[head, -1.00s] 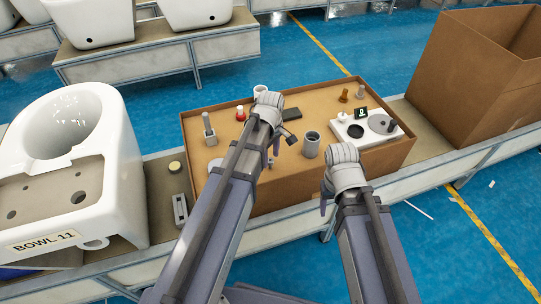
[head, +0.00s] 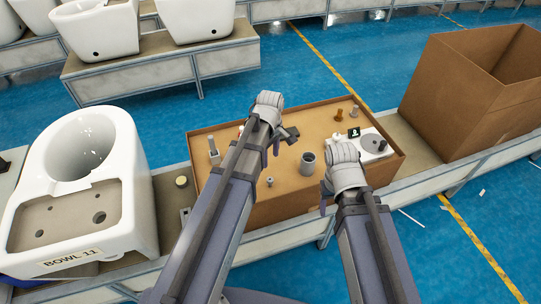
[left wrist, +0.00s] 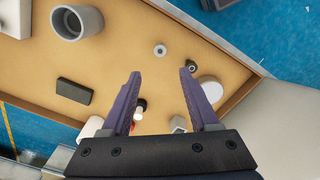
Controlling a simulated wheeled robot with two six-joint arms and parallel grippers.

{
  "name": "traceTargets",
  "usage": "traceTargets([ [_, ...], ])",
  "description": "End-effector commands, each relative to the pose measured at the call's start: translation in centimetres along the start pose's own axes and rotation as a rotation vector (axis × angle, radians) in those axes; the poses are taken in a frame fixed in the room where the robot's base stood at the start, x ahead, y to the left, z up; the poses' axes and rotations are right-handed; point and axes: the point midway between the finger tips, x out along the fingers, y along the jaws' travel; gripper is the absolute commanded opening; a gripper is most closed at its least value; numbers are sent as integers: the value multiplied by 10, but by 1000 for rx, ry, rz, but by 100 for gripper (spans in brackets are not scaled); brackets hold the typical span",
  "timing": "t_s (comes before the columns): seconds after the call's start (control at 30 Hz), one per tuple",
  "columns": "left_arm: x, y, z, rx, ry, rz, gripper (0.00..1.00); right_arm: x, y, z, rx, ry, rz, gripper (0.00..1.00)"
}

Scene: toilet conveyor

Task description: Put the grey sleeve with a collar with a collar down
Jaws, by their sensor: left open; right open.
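A wide grey tube (head: 308,163) stands upright in the cardboard tray (head: 290,213); it also shows at top left of the left wrist view (left wrist: 77,22). A small grey ringed piece (head: 269,182) stands nearer the tray's front; it appears as a small ring in the left wrist view (left wrist: 160,50). I cannot tell for certain which is the sleeve with a collar. My left gripper (head: 283,138) is above the tray, with fingers (left wrist: 158,85) spread and nothing between them. My right gripper (head: 326,192) is open at the tray's front side, partly hidden by its wrist.
A white fixture plate (head: 372,149) lies at the tray's right. A black block (left wrist: 74,91) lies in the tray. A white toilet bowl (head: 130,190) stands left on the conveyor, and a large open cardboard box (head: 450,90) stands right. Part of the tray is hidden by my left arm.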

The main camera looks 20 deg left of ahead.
Motion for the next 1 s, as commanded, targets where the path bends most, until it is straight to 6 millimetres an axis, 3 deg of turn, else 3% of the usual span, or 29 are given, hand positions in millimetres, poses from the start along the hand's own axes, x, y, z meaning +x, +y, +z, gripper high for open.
traceTargets([
  [0.17, 1, -10, 22, 152, 6, -9, 61, 1, 0, 0, 0, 0, 0, 61],
  [0.4, 0, -53, 97, 843, 25, -59, 61, 1, 0, 0, 0, 0, 0, 61],
  [0.6, 0, -83, 137, 1313, 28, -101, 61, 1, 0, 0, 0, 0, 0, 61],
  [0.8, -1, -94, 150, 1503, 26, -120, 61, 1, 0, 0, 0, 0, 0, 61],
  [1.0, -1, -93, 150, 1515, 25, -121, 61, 1, 0, 0, 0, 0, 0, 61],
])
